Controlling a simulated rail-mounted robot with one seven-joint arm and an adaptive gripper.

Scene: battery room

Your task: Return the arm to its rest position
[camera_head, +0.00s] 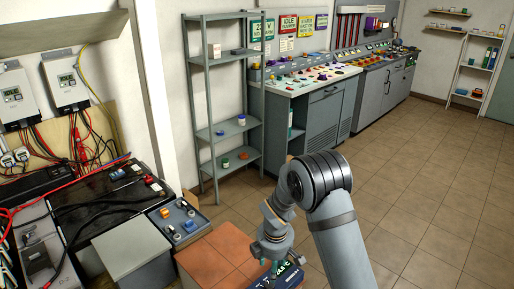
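My arm rises from the bottom of the head view, bends at a dark-banded joint and reaches down to the left. My gripper (277,266) is at its end, low in the view, pointing down. It is just right of a reddish-brown tiled top (215,257). A dark blue item with green parts (290,277) shows beside and below the gripper. It is cut off by the bottom edge, and I cannot tell whether the gripper touches it. The fingers are too small and partly hidden to tell whether they are open.
Dark battery units (105,200) with cables stand at left, with a grey box (131,247) and a small panel (178,222) beside them. A grey shelf rack (222,132) stands behind the arm, next to control consoles (325,108). Tiled floor (430,180) is clear at right.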

